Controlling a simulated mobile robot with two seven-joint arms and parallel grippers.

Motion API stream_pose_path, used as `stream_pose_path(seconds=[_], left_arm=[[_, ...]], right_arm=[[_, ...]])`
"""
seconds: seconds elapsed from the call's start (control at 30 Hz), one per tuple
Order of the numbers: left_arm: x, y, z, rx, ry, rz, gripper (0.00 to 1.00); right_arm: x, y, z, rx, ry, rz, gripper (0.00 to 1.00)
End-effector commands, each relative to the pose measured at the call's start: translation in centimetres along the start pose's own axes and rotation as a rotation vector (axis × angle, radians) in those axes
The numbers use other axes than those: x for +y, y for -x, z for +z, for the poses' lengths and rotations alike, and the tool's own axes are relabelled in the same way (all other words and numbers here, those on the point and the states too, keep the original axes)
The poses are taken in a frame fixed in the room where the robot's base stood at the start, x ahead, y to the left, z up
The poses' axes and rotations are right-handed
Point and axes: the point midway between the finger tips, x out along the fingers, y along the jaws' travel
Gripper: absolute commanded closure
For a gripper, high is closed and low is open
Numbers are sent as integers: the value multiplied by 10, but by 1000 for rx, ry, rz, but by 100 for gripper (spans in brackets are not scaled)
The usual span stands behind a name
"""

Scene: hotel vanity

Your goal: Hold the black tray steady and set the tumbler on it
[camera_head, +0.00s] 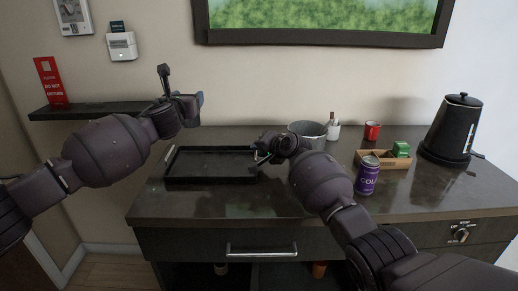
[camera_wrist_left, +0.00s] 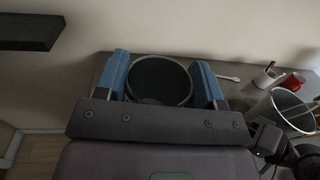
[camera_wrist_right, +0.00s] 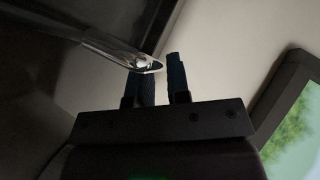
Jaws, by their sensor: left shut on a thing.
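The black tray (camera_head: 205,181) lies flat and empty on the left part of the dark counter. My left gripper (camera_head: 197,101) is above the tray's back left. In the left wrist view, my left gripper's blue fingers close on both sides of a dark round tumbler (camera_wrist_left: 160,80), seen into its mouth. In the head view the tumbler is mostly hidden by the gripper. My right gripper (camera_head: 262,157) is at the tray's right end. In the right wrist view, its fingers (camera_wrist_right: 160,75) show a narrow gap beside a shiny edge; whether they touch the tray is unclear.
A metal bucket (camera_head: 308,130), a red cup (camera_head: 372,131), a box with packets (camera_head: 372,164), a purple can (camera_head: 367,178) and a black kettle (camera_head: 452,130) stand right of the tray. A wall shelf (camera_head: 95,110) is at the left.

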Motion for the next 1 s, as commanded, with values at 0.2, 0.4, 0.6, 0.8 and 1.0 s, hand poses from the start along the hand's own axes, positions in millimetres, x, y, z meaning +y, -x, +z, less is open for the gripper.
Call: stream_pose_path(seconds=[0.2,0.4,0.6,0.8,1.0], left_arm=[[0,0,1,-1,0,0,81],[0,0,1,-1,0,0,81],[0,0,1,-1,0,0,81],[2,6,-9,-6,-4,-51,81],[-1,24,-31,-5,-6,-183,81]], right_arm=[[-1,-1,0,0,1,-1,83],[-1,-1,0,0,0,-1,95],[0,-1,0,0,0,0,100],[0,-1,0,0,0,0,100],[0,-1,0,-1,0,0,100]])
